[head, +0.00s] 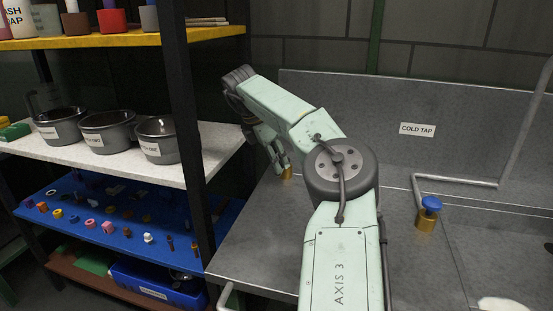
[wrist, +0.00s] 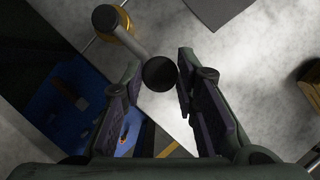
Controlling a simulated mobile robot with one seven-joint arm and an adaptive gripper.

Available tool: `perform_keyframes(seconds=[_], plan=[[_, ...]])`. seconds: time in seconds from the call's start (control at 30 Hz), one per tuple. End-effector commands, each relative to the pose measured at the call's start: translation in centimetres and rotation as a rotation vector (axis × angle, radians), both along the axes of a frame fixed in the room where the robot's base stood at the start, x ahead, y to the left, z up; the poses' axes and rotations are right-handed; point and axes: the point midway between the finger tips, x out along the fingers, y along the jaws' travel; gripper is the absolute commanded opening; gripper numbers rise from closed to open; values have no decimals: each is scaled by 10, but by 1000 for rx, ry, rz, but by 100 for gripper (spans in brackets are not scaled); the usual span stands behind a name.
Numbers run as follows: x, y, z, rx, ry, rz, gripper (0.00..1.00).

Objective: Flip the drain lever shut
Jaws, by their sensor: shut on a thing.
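The drain lever (wrist: 128,42) shows in the wrist view as a grey rod with a round end by a brass fitting (wrist: 126,19) and a black ball knob (wrist: 160,73) at its other end. My gripper (wrist: 160,75) is shut on the lever at its knob, with one finger on each side. In the head view my gripper (head: 277,153) points down at the left end of the metal counter, beside a small brass piece (head: 287,173). The lever itself is hidden by my arm there.
A metal counter (head: 255,240) runs to the right, with a blue-topped brass tap (head: 430,209) and a "COLD TAP" label (head: 417,130). A shelf rack with a black post (head: 190,150) stands close on the left, holding pots and small parts.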

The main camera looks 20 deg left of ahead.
Motion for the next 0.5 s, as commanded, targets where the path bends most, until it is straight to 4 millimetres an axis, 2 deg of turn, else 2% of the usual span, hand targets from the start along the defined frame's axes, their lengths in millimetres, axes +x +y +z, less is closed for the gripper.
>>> perform_keyframes(seconds=[0.23, 0.27, 0.5], plan=[[0, 1, -1, 2, 0, -1, 0], [0, 1, -1, 2, 0, -1, 28], [0, 1, -1, 1, 0, 0, 44]])
